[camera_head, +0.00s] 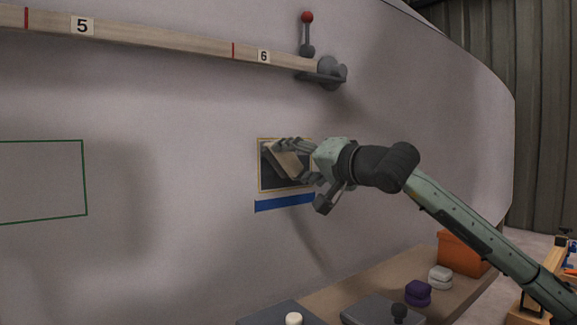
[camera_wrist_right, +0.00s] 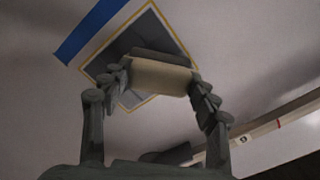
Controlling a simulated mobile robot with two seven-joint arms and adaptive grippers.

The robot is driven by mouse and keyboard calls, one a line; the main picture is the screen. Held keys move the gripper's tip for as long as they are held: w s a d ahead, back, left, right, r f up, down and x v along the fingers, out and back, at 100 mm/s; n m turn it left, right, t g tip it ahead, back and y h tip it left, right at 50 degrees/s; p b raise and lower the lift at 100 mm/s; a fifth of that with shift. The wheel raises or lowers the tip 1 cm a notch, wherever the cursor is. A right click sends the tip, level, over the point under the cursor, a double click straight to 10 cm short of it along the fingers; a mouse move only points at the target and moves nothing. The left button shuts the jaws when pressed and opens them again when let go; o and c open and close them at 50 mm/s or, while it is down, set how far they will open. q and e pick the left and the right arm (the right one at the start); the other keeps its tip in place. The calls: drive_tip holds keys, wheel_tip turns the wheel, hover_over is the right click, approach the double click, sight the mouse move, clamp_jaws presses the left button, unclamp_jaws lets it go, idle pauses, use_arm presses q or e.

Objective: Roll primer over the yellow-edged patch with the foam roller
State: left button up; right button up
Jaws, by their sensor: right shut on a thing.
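The yellow-edged patch (camera_head: 270,181) is a dark grey rectangle on the pale hull wall, with a blue strip (camera_head: 285,203) just below it. My right gripper (camera_head: 289,159) is in front of the patch, shut on a cream block-like thing (camera_head: 283,161). I cannot tell for sure that this is the foam roller. In the right wrist view both fingers clasp the cream thing, with a dark grey part on its far side, over the patch (camera_wrist_right: 132,98). It is at or close to the patch; contact cannot be told. The patch is partly hidden. My left gripper is not in view.
A numbered wooden rail (camera_head: 160,40) runs above, ending at a red-knobbed lever (camera_head: 307,35). A green outline (camera_head: 86,178) is at left. Below, a brown bench (camera_head: 350,290) bears purple (camera_head: 418,293) and white things (camera_head: 440,277) and an orange bin (camera_head: 457,253).

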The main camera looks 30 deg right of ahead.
sight(280, 156)
drive_tip(key=shift+d+b, duration=1.35)
drive_tip(key=shift+d, duration=4.25)
drive_tip(key=shift+s+a+r+p, duration=0.2)
drive_tip(key=shift+a+p, duration=0.75)
drive_tip(key=shift+a, duration=1.55)
drive_tip(key=shift+w+a+r+p, duration=0.2)
drive_tip(key=shift+a+p, duration=0.75)
drive_tip(key=shift+a, duration=1.5)
drive_tip(key=shift+s+a+r+p, duration=0.25)
drive_tip(key=shift+a+p, duration=0.7)
drive_tip(key=shift+a, duration=1.55)
drive_tip(key=o, duration=0.5)
drive_tip(key=shift+w, duration=0.1)
drive_tip(key=c, duration=0.5)
